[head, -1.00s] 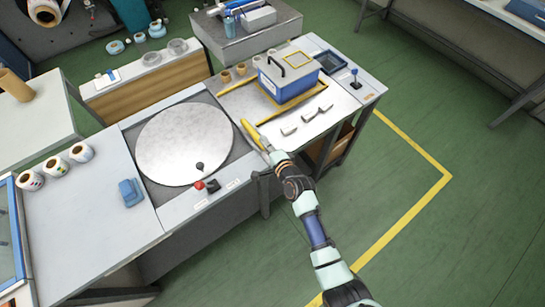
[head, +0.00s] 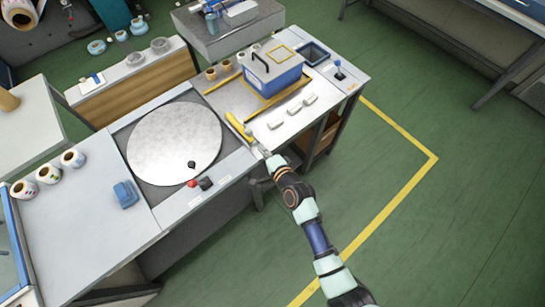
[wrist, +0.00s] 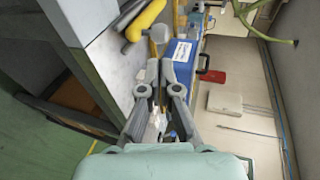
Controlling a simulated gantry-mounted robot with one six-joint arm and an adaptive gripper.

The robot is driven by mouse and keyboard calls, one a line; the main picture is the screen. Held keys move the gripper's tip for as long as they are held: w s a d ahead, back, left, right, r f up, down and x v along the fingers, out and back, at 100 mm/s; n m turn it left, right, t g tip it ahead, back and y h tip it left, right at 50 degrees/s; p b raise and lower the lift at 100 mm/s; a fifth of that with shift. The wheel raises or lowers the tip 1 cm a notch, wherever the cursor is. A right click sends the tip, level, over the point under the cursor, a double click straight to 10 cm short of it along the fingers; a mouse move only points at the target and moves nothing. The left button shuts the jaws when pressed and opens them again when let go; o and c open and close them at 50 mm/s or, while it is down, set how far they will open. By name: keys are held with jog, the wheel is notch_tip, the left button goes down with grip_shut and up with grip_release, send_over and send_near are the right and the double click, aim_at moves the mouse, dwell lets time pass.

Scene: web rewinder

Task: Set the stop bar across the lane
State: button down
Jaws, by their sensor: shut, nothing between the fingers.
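A yellow bar (head: 238,127), which looks like the stop bar, lies at the front left of the white bench top, beside the round plate. It also shows in the wrist view (wrist: 146,18), with a grey rounded piece beside it. The lane (head: 262,119) is the pale strip between two yellow rails. A blue box (head: 272,80) with a grey lid and dark handle stands in it. My gripper (head: 260,149) is at the bench's front edge, just short of the bar's near end. In the wrist view my gripper (wrist: 160,66) is shut and empty, apart from the bar.
Several small white blocks (head: 276,124) lie near the front rail. The round metal plate (head: 174,143) is to the left, with a red knob (head: 192,183) at its front. The green floor (head: 440,210) is open.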

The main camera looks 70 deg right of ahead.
jog(key=v, duration=0.5)
jog(key=shift+s+a+r+p, duration=0.2)
jog(key=shift+s+a+p, duration=0.05)
jog(key=shift+p, duration=0.05)
